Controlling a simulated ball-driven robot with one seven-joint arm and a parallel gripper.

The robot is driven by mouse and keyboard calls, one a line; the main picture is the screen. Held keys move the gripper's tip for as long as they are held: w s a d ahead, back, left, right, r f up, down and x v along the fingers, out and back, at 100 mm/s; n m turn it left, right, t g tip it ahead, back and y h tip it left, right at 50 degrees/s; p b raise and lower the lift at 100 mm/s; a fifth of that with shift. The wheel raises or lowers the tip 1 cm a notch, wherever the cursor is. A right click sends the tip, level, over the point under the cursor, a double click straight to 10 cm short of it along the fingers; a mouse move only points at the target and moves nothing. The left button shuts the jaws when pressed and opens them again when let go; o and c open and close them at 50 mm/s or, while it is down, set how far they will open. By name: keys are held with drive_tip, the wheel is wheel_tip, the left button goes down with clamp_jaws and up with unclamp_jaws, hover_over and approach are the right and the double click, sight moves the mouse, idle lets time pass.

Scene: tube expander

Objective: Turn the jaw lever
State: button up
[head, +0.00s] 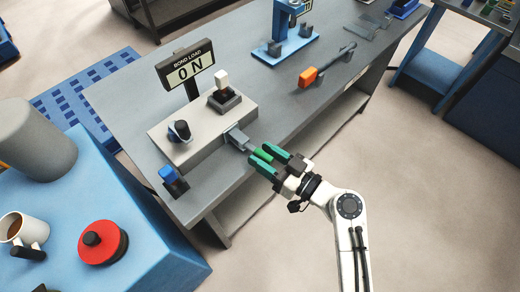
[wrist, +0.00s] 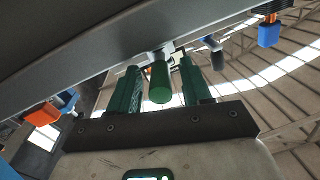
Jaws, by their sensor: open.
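The jaw lever's green handle (head: 263,155) sticks out from a grey metal jaw block (head: 237,138) on the front of the pale machine box (head: 205,135), past the table's front edge. My gripper (head: 258,153) is open, with its two green fingers on either side of the handle. In the wrist view the green handle (wrist: 159,82) stands between the fingers of my gripper (wrist: 160,70), with visible gaps on both sides. The handle's far end and its joint to the block are partly hidden.
The box carries a black knob (head: 180,131) and a white-topped switch (head: 222,82). An orange-ended tool (head: 309,77) and a blue stand (head: 285,48) are farther along the grey table (head: 125,90). Floor in front is clear.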

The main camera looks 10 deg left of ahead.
drive_tip(key=shift+x, duration=1)
clamp_jaws()
